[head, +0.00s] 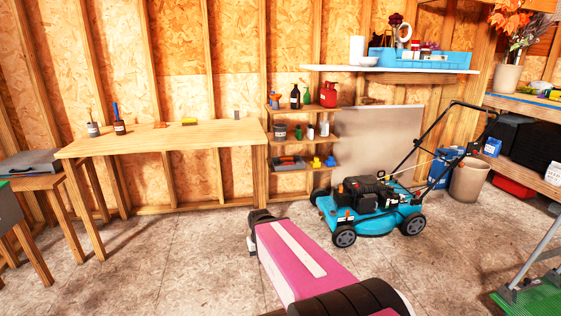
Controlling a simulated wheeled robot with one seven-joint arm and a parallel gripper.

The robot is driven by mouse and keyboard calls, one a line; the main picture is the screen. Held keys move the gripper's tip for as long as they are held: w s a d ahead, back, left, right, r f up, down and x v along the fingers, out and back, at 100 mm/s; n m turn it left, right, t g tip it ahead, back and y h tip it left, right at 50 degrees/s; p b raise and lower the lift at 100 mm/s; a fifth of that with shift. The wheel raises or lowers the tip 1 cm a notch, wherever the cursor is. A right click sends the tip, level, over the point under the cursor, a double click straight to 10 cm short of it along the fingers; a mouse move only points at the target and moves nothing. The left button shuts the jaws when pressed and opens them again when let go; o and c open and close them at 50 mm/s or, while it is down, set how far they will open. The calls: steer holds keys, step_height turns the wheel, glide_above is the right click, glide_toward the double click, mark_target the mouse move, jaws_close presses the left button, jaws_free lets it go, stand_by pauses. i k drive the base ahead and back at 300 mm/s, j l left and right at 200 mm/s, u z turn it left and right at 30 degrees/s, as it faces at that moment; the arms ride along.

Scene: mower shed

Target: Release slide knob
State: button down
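I cannot make out a slide knob anywhere in the head view. A blue push mower (376,222) with a black engine and a raised black handle stands on the floor right of centre. Any small control on it is too small to tell. My pink arm reaches up from the bottom edge in front of the mower's left side. Its far end is dark and stops over the floor. No gripper fingers show, so I cannot see whether my gripper holds anything.
A wooden workbench (160,138) with jars and small items stands along the back wall. A small shelf (290,140) with bottles and a red canister (329,95) is beside it. A beige bin (469,180) and a green-based object (533,300) are at right.

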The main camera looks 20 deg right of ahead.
mark_target(527, 282)
steer(key=i+l+z, duration=0.15)
steer(key=i+z, duration=0.15)
steer(key=z, duration=0.15)
steer(key=i+z, duration=0.3)
steer(key=z, duration=0.15)
steer(key=i+z, duration=0.45)
steer(key=i+j+z, duration=0.2)
steer(key=z, duration=0.25)
steer(key=i+l+z, duration=0.15)
steer(key=i+z, duration=0.45)
steer(key=i, duration=0.25)
steer(key=i+l, duration=0.2)
steer(key=i, duration=0.15)
steer(key=i+l+u, duration=0.1)
steer(key=i, duration=0.2)
